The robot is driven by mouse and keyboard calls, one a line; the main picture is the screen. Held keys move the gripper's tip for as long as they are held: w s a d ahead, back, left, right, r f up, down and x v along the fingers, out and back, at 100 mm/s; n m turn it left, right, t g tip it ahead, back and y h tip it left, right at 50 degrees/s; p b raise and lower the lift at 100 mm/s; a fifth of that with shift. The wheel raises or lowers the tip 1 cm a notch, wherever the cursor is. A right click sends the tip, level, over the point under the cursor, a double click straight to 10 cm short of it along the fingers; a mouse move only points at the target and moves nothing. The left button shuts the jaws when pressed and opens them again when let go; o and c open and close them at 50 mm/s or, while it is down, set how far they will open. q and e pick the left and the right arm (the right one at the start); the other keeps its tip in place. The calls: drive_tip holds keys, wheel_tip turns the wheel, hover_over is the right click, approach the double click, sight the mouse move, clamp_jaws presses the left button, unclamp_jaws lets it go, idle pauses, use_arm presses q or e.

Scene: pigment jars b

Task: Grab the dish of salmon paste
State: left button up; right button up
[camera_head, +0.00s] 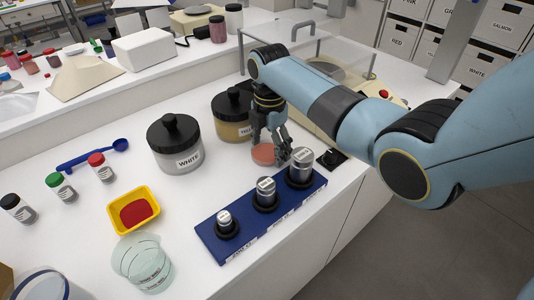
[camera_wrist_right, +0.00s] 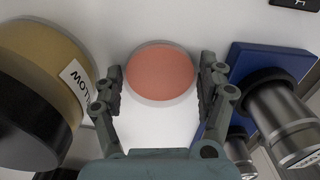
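The dish of salmon paste (camera_head: 264,154) is a small round clear-rimmed dish with salmon-pink paste. It sits on the white counter between the yellow jar and the blue weight block. In the right wrist view the dish (camera_wrist_right: 160,74) lies just ahead of and between the fingertips. My right gripper (camera_head: 270,140) is right above and beside the dish, pointing down, and partly hides it. In the right wrist view my right gripper (camera_wrist_right: 162,88) is open, with a finger on either side of the dish and clear gaps visible. My left gripper is not in view.
The yellow jar (camera_head: 231,115) with black lid stands close left of the gripper; the white jar (camera_head: 175,146) is further left. The blue block (camera_head: 238,235) with several metal weights is close on the right. A yellow tray (camera_head: 134,210) and beaker (camera_head: 142,262) stand front left.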

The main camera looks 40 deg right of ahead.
drive_tip(key=c, duration=0.6)
drive_tip(key=shift+o, duration=0.2)
drive_tip(key=shift+r, duration=0.1)
